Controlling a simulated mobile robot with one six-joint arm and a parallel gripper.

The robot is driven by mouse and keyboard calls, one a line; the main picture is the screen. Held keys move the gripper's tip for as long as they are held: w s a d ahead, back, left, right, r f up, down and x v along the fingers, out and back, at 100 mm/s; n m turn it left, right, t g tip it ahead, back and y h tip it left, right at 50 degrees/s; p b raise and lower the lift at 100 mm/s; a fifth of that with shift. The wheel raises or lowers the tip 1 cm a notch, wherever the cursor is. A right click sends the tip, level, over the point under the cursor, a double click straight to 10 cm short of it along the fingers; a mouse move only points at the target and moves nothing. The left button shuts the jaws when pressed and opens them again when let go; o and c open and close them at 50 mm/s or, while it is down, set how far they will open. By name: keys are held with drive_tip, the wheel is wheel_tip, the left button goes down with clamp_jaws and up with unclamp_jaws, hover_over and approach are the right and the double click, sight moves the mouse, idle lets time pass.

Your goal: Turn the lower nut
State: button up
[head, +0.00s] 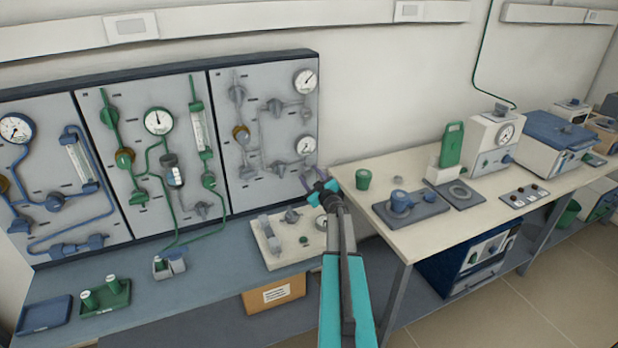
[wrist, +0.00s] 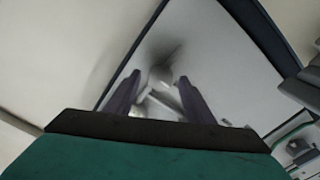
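My gripper (head: 314,178) is at the lower right corner of the right wall panel (head: 222,100) in the head view. In the wrist view its two dark fingers (wrist: 159,77) stand apart, open. A blurred pale grey fitting (wrist: 162,88) shows between them; I cannot tell whether they touch it. In the head view, the right panel's grey lower pipe run has fittings at the left (head: 247,171) and middle (head: 278,168). The run's right end is near my gripper and partly hidden by it. I cannot tell for certain which fitting is the lower nut.
A pressure gauge (head: 306,146) sits just above my gripper. A beige base with fittings (head: 268,246) stands on the bench below. To the right, a table (head: 418,238) carries a green cup (head: 363,179) and a blue-grey device (head: 402,203).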

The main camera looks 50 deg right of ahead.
drive_tip(key=shift+s+a, duration=0.1)
drive_tip(key=b+v, duration=0.4)
drive_tip(key=v, duration=0.9)
drive_tip(key=shift+s, duration=0.35)
idle(0.3)
drive_tip(key=shift+a, duration=0.1)
idle(0.4)
